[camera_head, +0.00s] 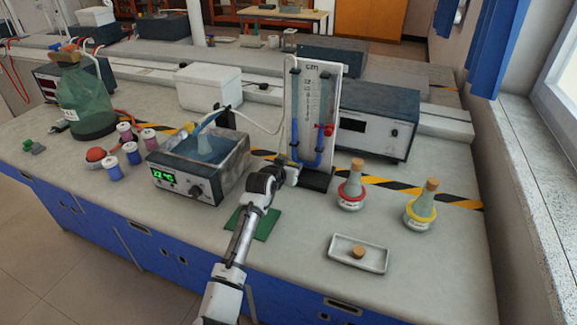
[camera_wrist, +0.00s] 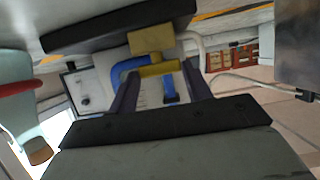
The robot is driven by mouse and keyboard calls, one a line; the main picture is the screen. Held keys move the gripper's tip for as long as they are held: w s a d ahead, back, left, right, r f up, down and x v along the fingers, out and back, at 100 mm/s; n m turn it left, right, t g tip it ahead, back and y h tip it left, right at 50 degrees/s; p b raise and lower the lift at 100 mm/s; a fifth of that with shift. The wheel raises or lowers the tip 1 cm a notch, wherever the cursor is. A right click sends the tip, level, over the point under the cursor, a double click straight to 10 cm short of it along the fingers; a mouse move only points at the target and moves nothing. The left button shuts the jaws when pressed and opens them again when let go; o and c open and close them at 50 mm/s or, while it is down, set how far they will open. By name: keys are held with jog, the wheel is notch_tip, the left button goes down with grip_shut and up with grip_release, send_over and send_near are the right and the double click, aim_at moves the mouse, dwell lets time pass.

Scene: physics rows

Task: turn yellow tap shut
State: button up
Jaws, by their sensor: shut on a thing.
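The yellow tap (camera_wrist: 158,70) shows in the wrist view as a yellow bar between my gripper's two dark fingers, beside a bent blue tube. My gripper (camera_wrist: 160,76) is shut on it. In the head view my gripper (camera_head: 289,172) is at the lower left of the upright gauge board (camera_head: 325,90) with blue liquid in its tubes, and it hides the yellow tap there. A red tap (camera_head: 328,130) sits on the board's right side. A tan block (camera_wrist: 152,40) is beside the yellow tap in the wrist view.
A water bath (camera_head: 198,165) with a green display stands left of my gripper. Two corked flasks with a red ring (camera_head: 351,190) and a yellow ring (camera_head: 420,210) stand right. A white tray (camera_head: 340,258) is in front; the bench around it is clear.

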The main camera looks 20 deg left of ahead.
jog(key=shift+f+h+b, duration=0.25)
jog(key=shift+h+b, duration=0.05)
jog(key=shift+b, duration=0.6)
jog(key=m+b, duration=0.1)
jog(key=b, duration=0.1)
jog(key=shift+a+f+h+b, duration=0.15)
jog(key=shift+h+b, duration=0.15)
jog(key=m+h+b, duration=0.1)
jog(key=b, duration=0.2)
jog(key=m+h+b, duration=0.1)
jog(key=b, duration=0.1)
jog(key=m+g+h+b, duration=0.1)
jog(key=h+b, duration=0.1)
jog(key=b, duration=0.1)
jog(key=shift+w+a+m+b, duration=0.15)
jog(key=shift+a+m+b, duration=0.2)
jog(key=shift+m, duration=0.05)
jog(key=shift+w+a+r+m+g+h+b, duration=0.1)
jog(key=shift+r+m+g+h+b, duration=0.05)
jog(key=shift+m+g+h+b, duration=0.5)
jog(key=shift+a+r+m+g+h+b, duration=0.1)
jog(key=shift+r+m+g+h+b, duration=0.05)
jog(key=shift+m+g+h+b, duration=0.45)
jog(key=shift+h, duration=0.25)
jog(key=o, duration=1)
